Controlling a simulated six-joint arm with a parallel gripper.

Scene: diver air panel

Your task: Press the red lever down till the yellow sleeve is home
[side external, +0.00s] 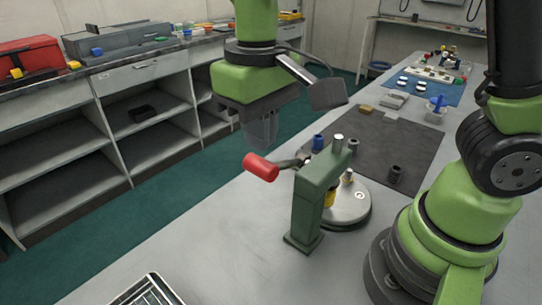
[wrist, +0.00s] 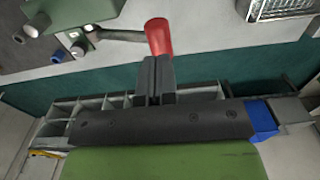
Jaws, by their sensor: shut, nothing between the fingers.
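The red lever (side external: 261,167) is a red cylindrical handle on a dark arm, sticking out left from the green press stand (side external: 309,205). In the wrist view the red lever (wrist: 158,37) shows just beyond my fingertips. The yellow sleeve (side external: 330,198) is partly hidden behind the stand, above a round metal base plate (side external: 352,208); how far it sits down cannot be told. My gripper (side external: 262,143) is shut and empty, just above the red handle in the side view. In the wrist view my gripper (wrist: 157,62) overlaps the handle's near end; contact is unclear.
A dark mat (side external: 385,150) behind the stand carries a blue cylinder (side external: 318,142) and dark cylinders (side external: 396,173). A metal rack (side external: 147,291) lies at the table's front edge. The table left of the stand is clear. Shelving (side external: 120,110) stands across the floor.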

